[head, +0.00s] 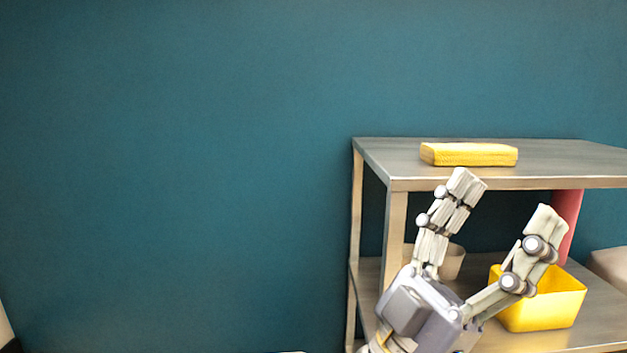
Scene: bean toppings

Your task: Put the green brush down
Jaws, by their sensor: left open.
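No green brush shows in the head view. My left gripper (503,197) is open and empty, with its two fingers spread and pointing up. It is in front of the grey shelf unit (370,163), with one fingertip overlapping the front edge of the top board in the picture. My right gripper is not in view.
A yellow sponge-like block (468,154) lies on the top board. A yellow bin (545,310), a pale cup-like container (452,262) and a red upright object (566,222) are on the lower shelf. The top board is clear to the block's right.

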